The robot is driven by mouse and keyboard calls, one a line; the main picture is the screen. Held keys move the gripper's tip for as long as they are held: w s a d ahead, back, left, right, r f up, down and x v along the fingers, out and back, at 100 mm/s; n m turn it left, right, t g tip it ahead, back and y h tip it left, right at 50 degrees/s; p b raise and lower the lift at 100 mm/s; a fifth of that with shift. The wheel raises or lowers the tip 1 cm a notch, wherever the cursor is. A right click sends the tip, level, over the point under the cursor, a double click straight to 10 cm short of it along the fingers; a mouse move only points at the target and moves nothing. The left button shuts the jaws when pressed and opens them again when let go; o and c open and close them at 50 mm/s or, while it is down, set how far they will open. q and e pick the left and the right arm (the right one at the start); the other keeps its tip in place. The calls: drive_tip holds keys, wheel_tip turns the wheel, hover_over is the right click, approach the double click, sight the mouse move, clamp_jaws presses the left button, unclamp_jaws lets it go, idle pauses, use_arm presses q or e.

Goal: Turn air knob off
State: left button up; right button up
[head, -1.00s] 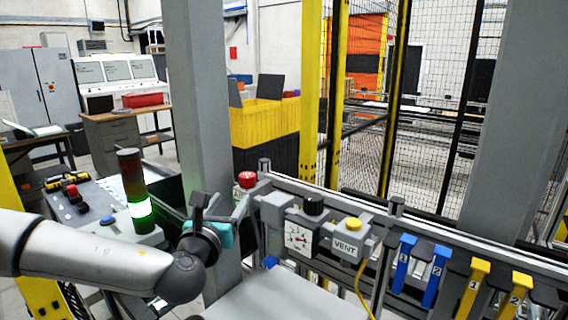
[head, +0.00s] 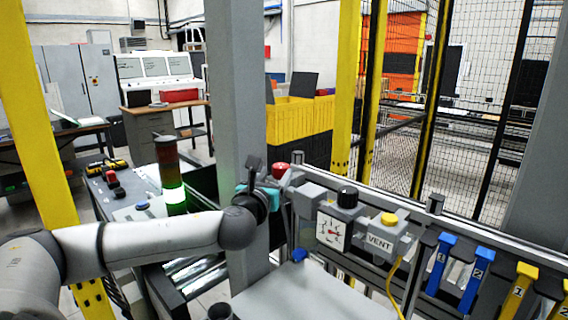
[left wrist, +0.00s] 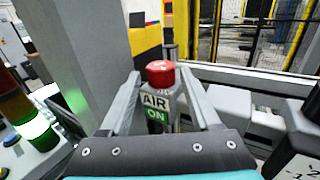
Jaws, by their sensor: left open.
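The air knob (left wrist: 160,72) is a red round knob on a grey body. In the left wrist view its label (left wrist: 156,107) reads "AIR ON". It stands between the two fingers of my left gripper (left wrist: 162,92), which is open with a gap on both sides of the knob. In the head view the red knob (head: 280,170) shows just beyond my left gripper (head: 270,178), at the left end of the rail. The gripper partly hides its body. My right gripper is not in view.
Right of the knob are a gauge (head: 331,232), a black knob (head: 347,196) and a "VENT" block (head: 381,242) with a yellow button. Blue (head: 440,262) and yellow levers follow. A grey post (head: 236,110) stands close to the gripper, and a lit signal tower (head: 172,178) stands farther left.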

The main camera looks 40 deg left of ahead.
sight(283, 163)
use_arm(q)
drive_tip(key=shift+p+x, duration=0.35)
drive_tip(key=shift+x, duration=3.7)
drive_tip(key=shift+f, duration=0.1)
clamp_jaws()
